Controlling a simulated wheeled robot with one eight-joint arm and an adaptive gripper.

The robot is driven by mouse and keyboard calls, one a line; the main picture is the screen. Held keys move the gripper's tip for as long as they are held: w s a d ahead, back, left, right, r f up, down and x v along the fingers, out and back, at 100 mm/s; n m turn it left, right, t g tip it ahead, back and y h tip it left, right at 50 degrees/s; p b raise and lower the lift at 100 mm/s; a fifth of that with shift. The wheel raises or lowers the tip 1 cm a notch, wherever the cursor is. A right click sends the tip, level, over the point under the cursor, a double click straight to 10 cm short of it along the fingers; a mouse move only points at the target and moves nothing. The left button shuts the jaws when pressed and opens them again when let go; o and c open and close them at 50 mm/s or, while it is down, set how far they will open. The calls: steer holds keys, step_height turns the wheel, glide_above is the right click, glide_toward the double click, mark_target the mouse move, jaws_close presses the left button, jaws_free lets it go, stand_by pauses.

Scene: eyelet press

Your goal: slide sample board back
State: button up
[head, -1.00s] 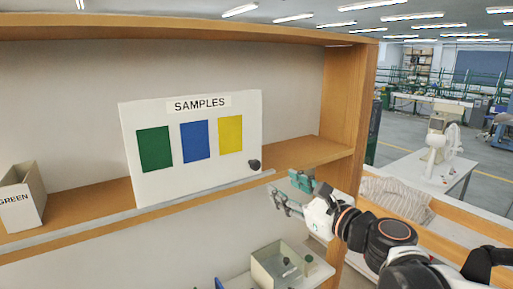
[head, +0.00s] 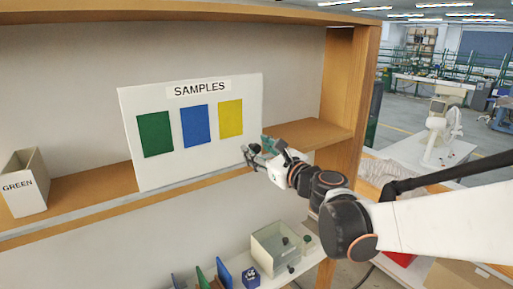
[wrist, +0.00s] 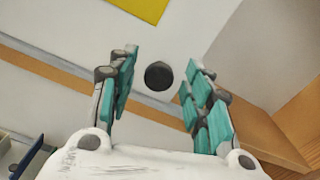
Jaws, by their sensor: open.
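The white sample board (head: 160,106) stands upright on the shelf in the head view, with a SAMPLES label and green, blue and yellow patches. Its dark round knob (wrist: 159,76) shows in the wrist view, between and just beyond my open fingers. In the head view my gripper (head: 250,152) is at the board's lower right corner and hides the knob. The wrist view also shows my gripper (wrist: 159,90) with teal pads apart on either side of the knob; I cannot tell whether they touch it.
A wooden shelf (head: 312,134) runs behind a pale front rail, with free room right of the board up to the side panel (head: 350,100). A box marked GREEN (head: 24,184) stands at the left. A bin (head: 275,250) and small coloured items are below.

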steer(key=shift+w+a, duration=0.4)
steer(key=shift+w, duration=0.15)
steer(key=shift+c, duration=0.6)
jaws_close()
